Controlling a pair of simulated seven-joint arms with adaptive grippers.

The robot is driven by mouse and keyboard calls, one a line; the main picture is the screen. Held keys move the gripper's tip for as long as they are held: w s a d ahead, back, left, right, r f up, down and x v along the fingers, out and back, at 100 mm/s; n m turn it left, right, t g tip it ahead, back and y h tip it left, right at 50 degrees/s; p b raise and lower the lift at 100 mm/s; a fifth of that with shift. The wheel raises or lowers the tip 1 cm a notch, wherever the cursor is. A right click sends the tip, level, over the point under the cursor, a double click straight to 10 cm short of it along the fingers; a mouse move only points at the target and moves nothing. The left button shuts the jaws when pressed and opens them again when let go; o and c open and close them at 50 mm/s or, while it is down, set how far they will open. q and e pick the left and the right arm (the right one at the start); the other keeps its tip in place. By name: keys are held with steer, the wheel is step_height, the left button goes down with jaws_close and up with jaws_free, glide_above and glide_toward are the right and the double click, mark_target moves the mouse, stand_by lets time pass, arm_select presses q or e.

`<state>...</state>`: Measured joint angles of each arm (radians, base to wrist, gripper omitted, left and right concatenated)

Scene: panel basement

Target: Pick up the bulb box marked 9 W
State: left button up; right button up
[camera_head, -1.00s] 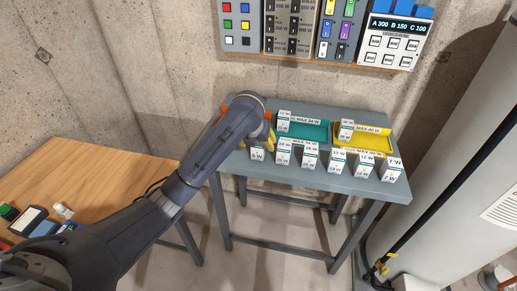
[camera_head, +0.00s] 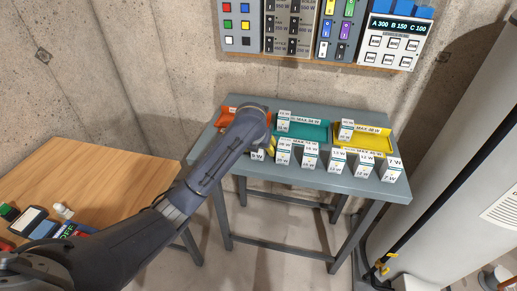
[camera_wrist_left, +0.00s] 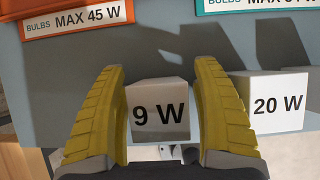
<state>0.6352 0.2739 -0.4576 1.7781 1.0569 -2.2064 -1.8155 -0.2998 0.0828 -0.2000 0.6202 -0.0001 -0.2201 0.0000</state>
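The white bulb box marked 9 W (camera_wrist_left: 158,110) stands on the grey table between the two yellow fingers of my left gripper (camera_wrist_left: 160,108) in the left wrist view. The fingers are apart, one on each side of the box, with narrow gaps showing near their tips. In the head view, the 9 W box (camera_head: 257,155) is mostly hidden behind my left arm, with only its lower label showing. My right gripper is in neither view.
The 20 W box (camera_wrist_left: 275,103) stands close on the right of the right finger. Several more boxes stand in a row along the front of the grey table (camera_head: 300,178). Behind are an orange tray (camera_head: 228,117), a teal tray (camera_head: 318,132) and a yellow tray (camera_head: 376,145).

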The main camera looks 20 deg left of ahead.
arm_select(q)
steer(key=c, duration=1.2)
steer(key=shift+r, duration=0.1)
